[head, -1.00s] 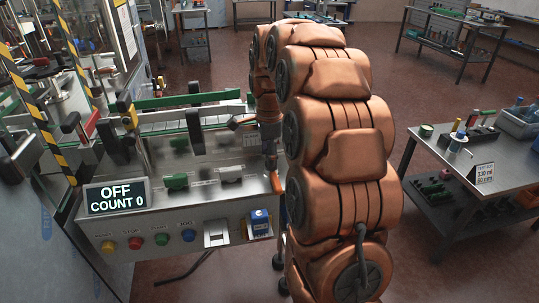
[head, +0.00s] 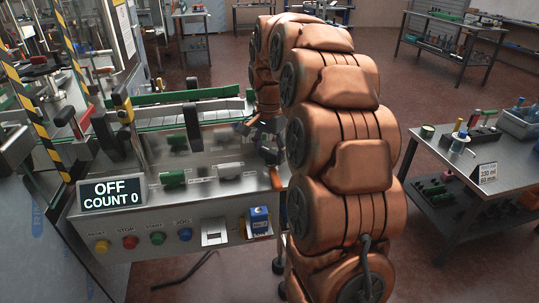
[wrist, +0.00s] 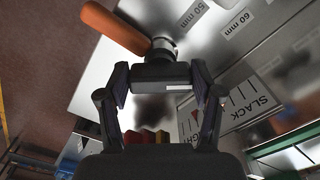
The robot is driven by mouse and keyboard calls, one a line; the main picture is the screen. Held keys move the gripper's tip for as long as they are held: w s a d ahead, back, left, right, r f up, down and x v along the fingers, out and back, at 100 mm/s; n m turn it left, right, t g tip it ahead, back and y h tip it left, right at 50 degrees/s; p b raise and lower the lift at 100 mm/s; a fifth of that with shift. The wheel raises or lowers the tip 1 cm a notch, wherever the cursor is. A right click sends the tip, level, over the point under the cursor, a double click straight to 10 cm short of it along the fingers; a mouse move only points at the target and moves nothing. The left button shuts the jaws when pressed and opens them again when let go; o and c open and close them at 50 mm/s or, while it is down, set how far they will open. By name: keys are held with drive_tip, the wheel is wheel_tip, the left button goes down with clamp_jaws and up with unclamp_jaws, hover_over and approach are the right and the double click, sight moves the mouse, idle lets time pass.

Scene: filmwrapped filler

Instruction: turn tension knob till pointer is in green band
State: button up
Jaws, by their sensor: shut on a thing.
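In the wrist view my gripper (wrist: 160,80) is shut on a dark block-shaped knob (wrist: 160,72), with one finger on each side of it. The knob has a short white mark on its lower edge. To its right is a white gauge plate (wrist: 238,103) with black tick lines, a thin red line and the word SLACK. The green band is not visible, and I cannot tell where the pointer stands. In the head view my gripper (head: 266,142) is at the right end of the steel machine panel, partly hidden by my arm.
An orange handle (wrist: 114,27) on a metal shaft sits just above the knob in the wrist view, close to my fingers. The machine display (head: 112,193) reads OFF, COUNT 0. Several coloured buttons line the panel front. A side table (head: 470,195) stands at right.

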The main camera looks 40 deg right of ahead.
drive_tip(key=n+b, duration=0.1)
drive_tip(key=n, duration=0.3)
drive_tip(key=shift+s+n, duration=0.1)
drive_tip(key=shift+n, duration=0.3)
drive_tip(key=n, duration=0.3)
drive_tip(key=shift+d+n, duration=0.1)
drive_tip(key=shift+n, duration=0.2)
drive_tip(key=n, duration=0.4)
drive_tip(key=shift+s, duration=0.1)
drive_tip(key=shift+d+n+p, duration=0.15)
drive_tip(key=shift+n+p, duration=0.15)
drive_tip(key=shift+n, duration=1.4)
drive_tip(key=o, duration=1.1)
drive_tip(key=shift+o, duration=0.2)
